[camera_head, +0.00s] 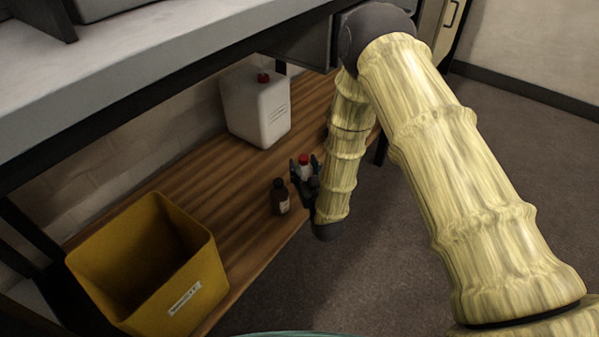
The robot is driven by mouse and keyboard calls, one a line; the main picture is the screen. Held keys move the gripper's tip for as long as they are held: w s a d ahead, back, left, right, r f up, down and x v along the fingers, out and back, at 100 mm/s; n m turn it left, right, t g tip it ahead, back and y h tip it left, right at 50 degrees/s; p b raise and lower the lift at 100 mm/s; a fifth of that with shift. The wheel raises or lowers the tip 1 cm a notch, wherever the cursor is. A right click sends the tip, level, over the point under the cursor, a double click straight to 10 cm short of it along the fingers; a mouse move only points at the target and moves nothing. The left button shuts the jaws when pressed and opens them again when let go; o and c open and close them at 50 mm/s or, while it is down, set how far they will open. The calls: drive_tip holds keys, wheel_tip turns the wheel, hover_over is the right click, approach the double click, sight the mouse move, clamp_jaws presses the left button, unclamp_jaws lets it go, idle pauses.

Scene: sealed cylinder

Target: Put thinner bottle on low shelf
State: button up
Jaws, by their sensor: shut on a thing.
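My gripper (304,167) is shut on a small bottle with a red cap (303,159). Most of the bottle's body is hidden by the fingers, and no label can be read, so I cannot confirm it is the thinner bottle. The gripper and bottle appear over the front part of the low wooden shelf (240,170). I cannot tell whether the bottle touches the boards. A small dark brown bottle (280,198) stands upright on the shelf just left of my gripper, close to the front edge.
A white jug with a red cap (257,110) stands at the back of the shelf. A yellow bin (200,285) sits at the shelf's near left end. A grey worktop (150,60) overhangs the shelf. Bare boards lie between bin and jug.

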drive_tip(key=w+f+b, duration=0.2)
drive_tip(key=w+a+f+b, duration=0.1)
drive_tip(key=w+f+b, duration=0.1)
drive_tip(key=shift+w+a, duration=0.2)
drive_tip(key=shift+w, duration=0.05)
idle(0.3)
drive_tip(key=o, duration=0.9)
drive_tip(key=shift+f, duration=0.1)
